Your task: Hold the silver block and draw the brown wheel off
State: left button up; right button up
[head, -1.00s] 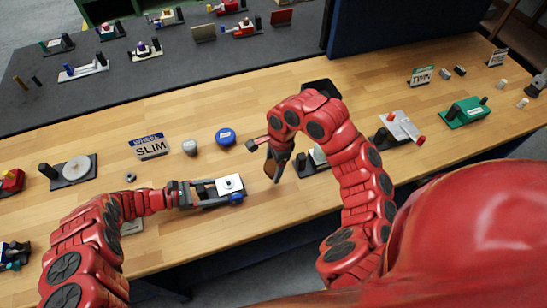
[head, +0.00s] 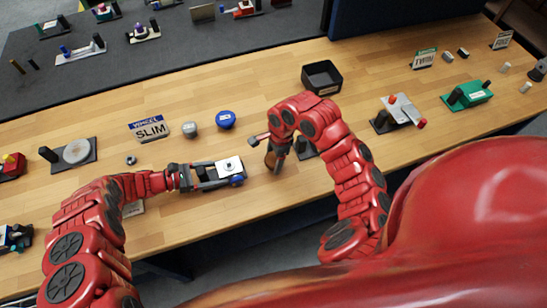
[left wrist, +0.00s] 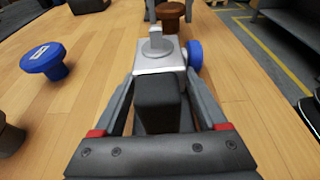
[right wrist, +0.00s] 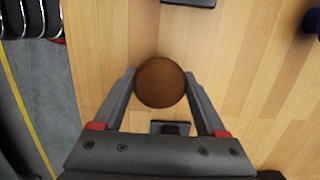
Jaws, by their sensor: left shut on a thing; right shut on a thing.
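The silver block (head: 229,165) lies on its dark base, with a short upright silver stem on top and a blue wheel (head: 237,180) at its side. It also shows in the left wrist view (left wrist: 160,60). My left gripper (head: 205,177) is shut on the silver block; a black post (left wrist: 160,103) stands between its fingers. The brown wheel (head: 271,160) is clear of the block, to its right, and shows as a round disc in the right wrist view (right wrist: 160,82). My right gripper (right wrist: 160,90) is shut on the brown wheel. Its height above the table is hard to tell.
A black open bin (head: 322,77) stands behind my right arm. A blue knob (head: 225,119), a grey knob (head: 190,129) and the SLIM sign (head: 149,129) stand behind the block. A dark fixture partly hides behind my right gripper. The wood between bin and blue knob is clear.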

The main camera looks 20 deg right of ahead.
aim_at(274, 158)
jog(key=shift+f, duration=0.6)
jog(key=o, duration=1.5)
jog(key=r, duration=0.5)
jog(key=d+r, duration=0.1)
jog(key=r, duration=0.1)
jog(key=shift+r, duration=0.25)
pick_arm(q)
jog(key=o, duration=0.9)
